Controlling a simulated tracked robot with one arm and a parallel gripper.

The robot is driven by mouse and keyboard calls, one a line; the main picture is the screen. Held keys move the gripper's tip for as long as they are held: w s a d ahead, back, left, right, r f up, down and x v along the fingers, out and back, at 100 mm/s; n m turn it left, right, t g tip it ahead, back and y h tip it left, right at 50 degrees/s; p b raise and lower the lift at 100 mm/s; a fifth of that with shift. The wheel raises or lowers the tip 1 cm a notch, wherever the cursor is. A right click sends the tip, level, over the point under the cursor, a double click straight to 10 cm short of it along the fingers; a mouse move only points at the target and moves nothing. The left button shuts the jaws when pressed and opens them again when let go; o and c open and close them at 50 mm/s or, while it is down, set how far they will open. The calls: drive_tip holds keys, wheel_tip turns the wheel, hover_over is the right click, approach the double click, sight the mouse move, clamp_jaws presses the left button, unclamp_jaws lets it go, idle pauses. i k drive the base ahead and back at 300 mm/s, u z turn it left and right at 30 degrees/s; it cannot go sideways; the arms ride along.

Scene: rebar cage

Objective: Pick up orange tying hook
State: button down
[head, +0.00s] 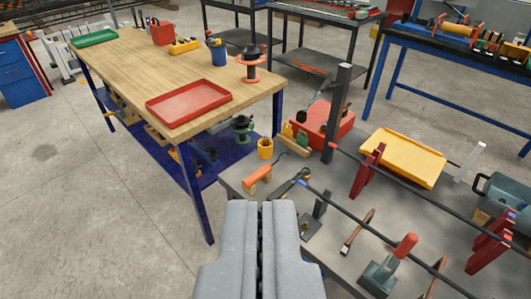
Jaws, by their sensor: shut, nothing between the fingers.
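The orange tying hook (257,177) appears to be the piece with a thick orange handle and a thin dark curved shaft. It lies at the far left corner of the grey work table (335,225). My gripper (261,206) is at the bottom middle of the head view. Its two grey fingers are shut with nothing between them. In the picture the fingertips are just below the orange handle, apart from it.
Long dark rebars (390,175) cross the table on red supports (368,170). A wooden table (130,85) stands at left. Open floor (80,220) lies at lower left.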

sight(248, 181)
drive_tip(key=z, duration=0.05)
drive_tip(key=k, duration=0.55)
drive_tip(key=u, duration=0.45)
drive_tip(key=i, duration=1.85)
drive_tip(key=z, duration=0.7)
